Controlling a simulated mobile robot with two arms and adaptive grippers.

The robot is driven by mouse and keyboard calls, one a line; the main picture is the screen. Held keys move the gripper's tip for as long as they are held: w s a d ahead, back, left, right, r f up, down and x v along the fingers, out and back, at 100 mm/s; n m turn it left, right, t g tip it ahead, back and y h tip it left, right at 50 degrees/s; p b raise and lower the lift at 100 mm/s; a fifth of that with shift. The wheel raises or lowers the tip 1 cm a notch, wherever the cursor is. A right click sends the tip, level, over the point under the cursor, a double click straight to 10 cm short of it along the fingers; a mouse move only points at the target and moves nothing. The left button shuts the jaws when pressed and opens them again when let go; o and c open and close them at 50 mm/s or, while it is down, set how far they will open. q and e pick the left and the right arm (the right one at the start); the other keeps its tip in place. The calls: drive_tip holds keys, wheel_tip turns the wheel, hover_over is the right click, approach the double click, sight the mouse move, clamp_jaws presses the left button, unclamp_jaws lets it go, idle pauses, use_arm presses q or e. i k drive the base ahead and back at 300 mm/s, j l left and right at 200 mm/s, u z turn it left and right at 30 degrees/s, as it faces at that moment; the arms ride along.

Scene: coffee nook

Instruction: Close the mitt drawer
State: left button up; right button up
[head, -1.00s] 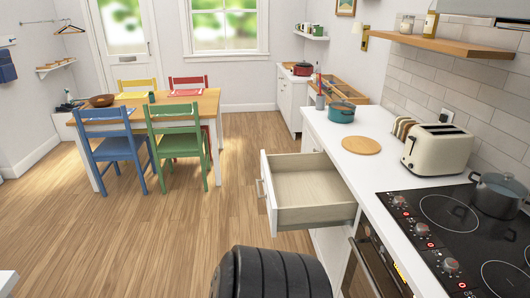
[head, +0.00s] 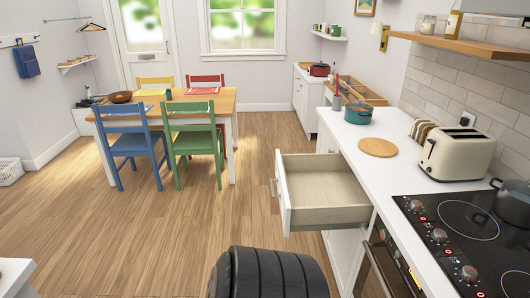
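The drawer (head: 283,202) is pulled far out of the white counter unit, to the right of the middle in the head view. Its front is white with a light handle (head: 273,188) on the left face, and its inside looks empty. No mitt shows in it. A black ribbed part of my own body stands at the bottom middle, a little below the drawer in the picture. Neither of my grippers is in view.
The white counter (head: 375,178) holds a round board (head: 378,147), a toaster (head: 456,155), a teal pot (head: 358,115) and a hob (head: 470,230). A dining table (head: 180,96) with several chairs stands at the back left. The wooden floor (head: 170,235) left of the drawer is clear.

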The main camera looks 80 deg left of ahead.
sight(321, 191)
drive_tip(key=u, duration=0.45)
drive_tip(key=j+u, duration=0.15)
drive_tip(key=u, duration=0.25)
drive_tip(key=j+u, duration=0.1)
drive_tip(key=u, duration=0.75)
drive_tip(key=j+u, duration=0.15)
drive_tip(key=u, duration=0.3)
drive_tip(key=i+j+u, duration=0.1)
drive_tip(key=j+u, duration=0.2)
